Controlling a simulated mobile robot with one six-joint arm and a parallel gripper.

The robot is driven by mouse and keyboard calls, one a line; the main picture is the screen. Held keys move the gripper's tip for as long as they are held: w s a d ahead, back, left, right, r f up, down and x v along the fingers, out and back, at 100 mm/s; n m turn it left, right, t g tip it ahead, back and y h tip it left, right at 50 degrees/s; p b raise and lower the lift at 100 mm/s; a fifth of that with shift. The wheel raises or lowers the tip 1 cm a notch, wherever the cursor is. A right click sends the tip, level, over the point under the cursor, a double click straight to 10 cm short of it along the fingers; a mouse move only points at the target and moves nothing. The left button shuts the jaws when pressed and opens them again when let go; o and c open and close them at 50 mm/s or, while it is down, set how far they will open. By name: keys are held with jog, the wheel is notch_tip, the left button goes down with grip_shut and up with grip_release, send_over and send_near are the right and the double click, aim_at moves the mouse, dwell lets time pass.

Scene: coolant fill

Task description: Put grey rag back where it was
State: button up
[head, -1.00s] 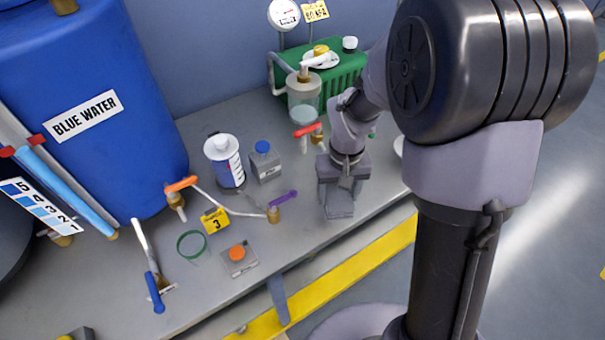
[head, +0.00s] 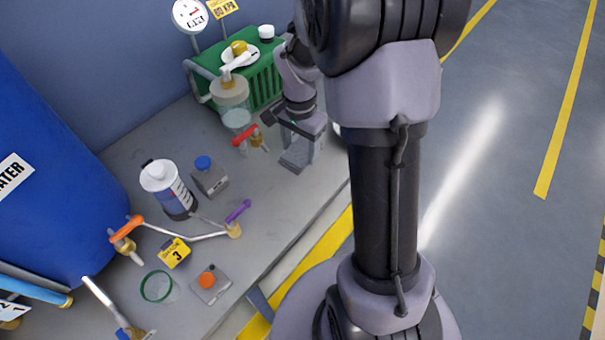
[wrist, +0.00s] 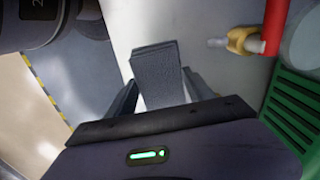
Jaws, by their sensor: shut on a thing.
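The grey rag (wrist: 158,75) is a folded, textured cloth between the two fingers of my gripper (wrist: 160,92) in the wrist view. My gripper is shut on it. In the head view my gripper (head: 300,135) points down over the right part of the grey bench, and the rag (head: 296,158) shows at its fingertips. I cannot tell whether the rag touches the bench top. The place the rag came from is not marked in these views.
A red-handled valve (head: 246,135) stands left of my gripper, and a green ribbed box (head: 262,85) is behind. A grey block with a blue cap (head: 209,176) and a white-lidded bottle (head: 170,190) stand further left. The bench (head: 265,195) is bare in front of the valve.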

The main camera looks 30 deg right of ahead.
aim_at(303, 178)
jog(key=shift+d+f+m, duration=0.2)
jog(key=shift+d+m, duration=0.15)
jog(key=shift+m, duration=0.05)
notch_tip(303, 178, down, 10)
jog(key=b, duration=0.4)
jog(key=shift+r+b, duration=0.15)
jog(key=shift+b, duration=0.2)
jog(key=shift+r, duration=0.15)
jog(key=o, duration=1.3)
